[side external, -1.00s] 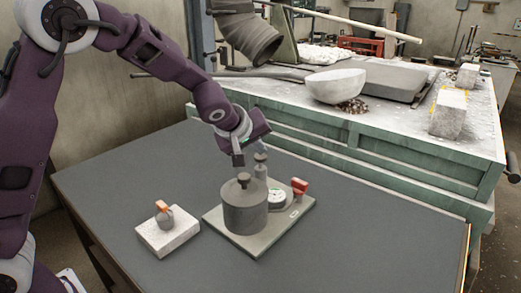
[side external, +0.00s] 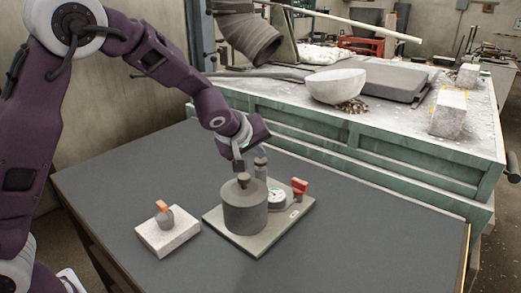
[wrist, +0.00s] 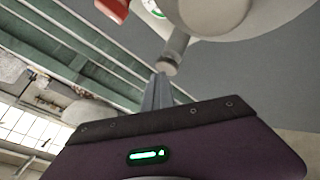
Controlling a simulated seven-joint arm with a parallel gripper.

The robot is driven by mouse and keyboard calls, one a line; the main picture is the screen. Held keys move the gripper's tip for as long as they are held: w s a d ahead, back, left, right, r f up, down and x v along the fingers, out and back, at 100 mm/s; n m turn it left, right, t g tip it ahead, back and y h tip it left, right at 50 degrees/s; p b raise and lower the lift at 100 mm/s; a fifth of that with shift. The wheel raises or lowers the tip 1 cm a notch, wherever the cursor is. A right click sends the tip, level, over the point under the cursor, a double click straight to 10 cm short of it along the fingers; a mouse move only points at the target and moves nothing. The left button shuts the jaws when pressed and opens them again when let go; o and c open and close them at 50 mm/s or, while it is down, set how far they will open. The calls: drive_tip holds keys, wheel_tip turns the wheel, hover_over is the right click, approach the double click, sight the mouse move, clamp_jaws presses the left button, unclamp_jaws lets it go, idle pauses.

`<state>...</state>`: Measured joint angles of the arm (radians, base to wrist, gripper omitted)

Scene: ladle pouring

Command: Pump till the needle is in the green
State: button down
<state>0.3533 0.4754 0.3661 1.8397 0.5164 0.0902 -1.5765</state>
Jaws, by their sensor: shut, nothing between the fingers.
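A grey base plate (side external: 262,245) on the table carries a wide grey cylinder (side external: 245,211) with a knob (side external: 244,179) on top. Behind it stands a slim post with a dark cap (side external: 260,161). A round white gauge (side external: 277,197) with some green sits to its right; its needle is too small to read. My gripper (side external: 238,167) is shut and empty, pointing down just above and behind the wide cylinder's knob, left of the post. In the wrist view its shut fingers (wrist: 159,88) end near a grey capped post (wrist: 172,56); I cannot tell if they touch.
A red-topped part (side external: 299,187) stands at the plate's right. A pale block (side external: 168,237) with a small grey and orange object (side external: 163,215) lies to the left. A green bench (side external: 400,155) with a white bowl (side external: 335,85) stands behind. The table's front is clear.

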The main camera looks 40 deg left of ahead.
sight(259, 162)
idle(0.4)
drive_tip(key=shift+r, duration=2.15)
drive_tip(key=shift+r, duration=0.1)
wheel_tip(259, 162, up, 5)
drive_tip(key=shift+f, duration=0.1)
drive_tip(key=s+a+r+m+g, duration=0.1)
drive_tip(key=s+r+m, duration=0.1)
drive_tip(key=s, duration=0.7)
drive_tip(key=s+r+m+g, duration=0.1)
drive_tip(key=s+r+m, duration=0.15)
drive_tip(key=s, duration=0.65)
drive_tip(key=s+d+f+m+h, duration=0.1)
drive_tip(key=s+f+m, duration=0.2)
drive_tip(key=s, duration=0.6)
drive_tip(key=s+d+f+m+g, duration=0.1)
drive_tip(key=s+f+m, duration=0.2)
drive_tip(key=s, duration=0.7)
drive_tip(key=shift+s+m+h, duration=0.25)
drive_tip(key=shift+m+h, duration=0.15)
drive_tip(key=shift+m, duration=0.05)
